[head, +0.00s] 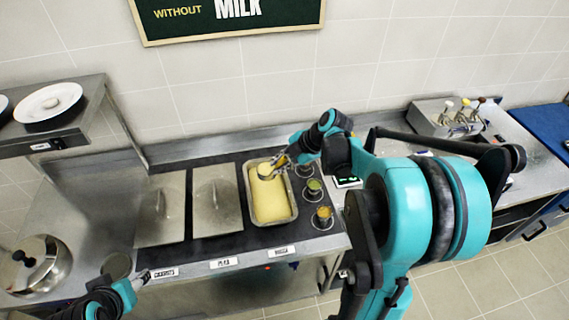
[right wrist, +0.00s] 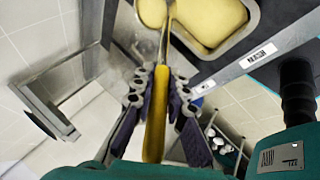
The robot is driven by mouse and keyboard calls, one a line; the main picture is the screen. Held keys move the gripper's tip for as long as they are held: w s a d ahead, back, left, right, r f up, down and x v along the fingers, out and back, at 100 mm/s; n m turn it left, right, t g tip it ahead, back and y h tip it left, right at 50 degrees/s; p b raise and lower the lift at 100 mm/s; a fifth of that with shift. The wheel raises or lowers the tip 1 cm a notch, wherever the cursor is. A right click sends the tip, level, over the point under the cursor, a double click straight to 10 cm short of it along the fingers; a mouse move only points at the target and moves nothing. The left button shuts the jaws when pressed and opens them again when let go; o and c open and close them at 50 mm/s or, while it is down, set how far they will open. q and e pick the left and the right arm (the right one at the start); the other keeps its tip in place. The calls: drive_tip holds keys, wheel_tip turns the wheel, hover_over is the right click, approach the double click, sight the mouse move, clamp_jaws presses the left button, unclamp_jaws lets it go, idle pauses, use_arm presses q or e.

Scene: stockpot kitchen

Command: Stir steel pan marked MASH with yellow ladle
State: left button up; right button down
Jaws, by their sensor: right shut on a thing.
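The steel pan marked MASH (head: 275,222) sits in the counter, uncovered and filled with smooth yellow mash (head: 270,200). Its label (right wrist: 258,55) reads MASH in the right wrist view. My right gripper (head: 281,160) is over the pan's back end, shut on the yellow handle of the ladle (right wrist: 156,115). The ladle's round bowl (head: 265,171) is at the back of the pan, over or in the mash; how deep I cannot tell. My left gripper (head: 140,281) is low at the front left, by the counter's front edge, apart from the pan; its opening is unclear.
Two lidded pans (head: 218,205) stand left of the mash. Several small cups (head: 323,217) of garnish line its right side. A steel pot (head: 35,264) is at the far left.

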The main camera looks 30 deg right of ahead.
drive_tip(key=shift+w+a+f, duration=0.1)
drive_tip(key=shift+f, duration=0.4)
drive_tip(key=shift+d+f+b, duration=0.3)
drive_tip(key=shift+f+b, duration=0.2)
drive_tip(key=shift+s+a+r+p, duration=0.2)
drive_tip(key=shift+a+p, duration=0.1)
drive_tip(key=shift+p, duration=0.1)
drive_tip(key=a+f+n+h+p, duration=0.1)
drive_tip(key=a+n+h+p, duration=0.1)
drive_tip(key=a+h, duration=0.5)
drive_tip(key=a+f+n+h+b, duration=0.1)
drive_tip(key=f+h+b, duration=0.3)
drive_tip(key=b, duration=0.5)
drive_tip(key=a+f+n+t+h+b, duration=0.1)
drive_tip(key=a+f+h+b, duration=0.3)
drive_tip(key=b, duration=0.5)
drive_tip(key=a+f+n+t+h+b, duration=0.1)
drive_tip(key=a+f+n+h+b, duration=0.1)
drive_tip(key=f+b, duration=0.4)
drive_tip(key=shift+a+f+h+b, duration=0.35)
drive_tip(key=shift+a+h+b, duration=0.4)
drive_tip(key=shift+h+b, duration=0.8)
drive_tip(key=shift+f+b, duration=0.35)
drive_tip(key=shift+b, duration=0.15)
